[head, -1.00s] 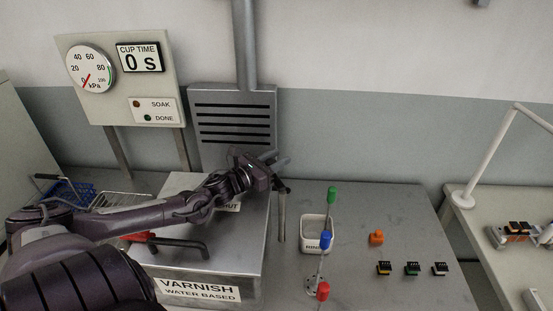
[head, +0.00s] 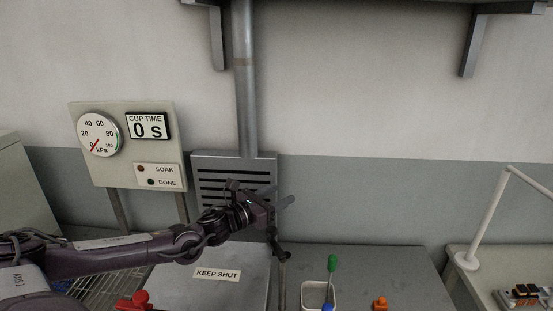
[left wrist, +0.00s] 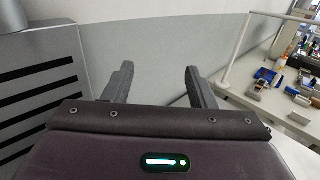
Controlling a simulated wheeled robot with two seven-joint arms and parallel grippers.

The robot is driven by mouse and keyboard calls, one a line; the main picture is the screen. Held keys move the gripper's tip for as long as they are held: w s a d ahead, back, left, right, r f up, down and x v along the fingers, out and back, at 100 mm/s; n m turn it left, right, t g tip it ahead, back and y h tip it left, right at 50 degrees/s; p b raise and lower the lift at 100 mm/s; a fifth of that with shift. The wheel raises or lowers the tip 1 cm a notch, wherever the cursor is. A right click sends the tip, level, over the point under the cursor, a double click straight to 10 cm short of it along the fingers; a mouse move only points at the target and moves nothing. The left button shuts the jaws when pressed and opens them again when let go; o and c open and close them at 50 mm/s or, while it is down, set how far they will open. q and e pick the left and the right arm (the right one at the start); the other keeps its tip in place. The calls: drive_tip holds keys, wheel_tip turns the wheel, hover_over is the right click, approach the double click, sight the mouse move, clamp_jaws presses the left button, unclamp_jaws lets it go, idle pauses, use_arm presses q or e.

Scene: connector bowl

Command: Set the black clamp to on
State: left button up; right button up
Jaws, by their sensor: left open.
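My left gripper (head: 287,200) is raised in front of the grey slotted vent box, fingers pointing right. In the left wrist view its two fingers (left wrist: 159,70) are apart with nothing between them. A small black fitting (head: 280,250) sits on top of a thin upright post just below the gripper in the head view; it may be the black clamp, but its setting cannot be read. The gripper looks apart from it. The fitting is not seen in the left wrist view. My right gripper is not in view.
A metal box with a "KEEP SHUT" label (head: 217,273) stands under my left arm, with a red part (head: 134,302) at its front. A white cup (head: 318,294) holds a green-tipped stick (head: 332,263). The gauge panel (head: 125,145) shows 0 s. A white lamp (head: 497,215) stands right.

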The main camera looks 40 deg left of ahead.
use_arm(q)
wheel_tip(320, 180, up, 10)
drive_tip(key=shift+f+p, duration=0.15)
drive_tip(key=shift+p, duration=0.2)
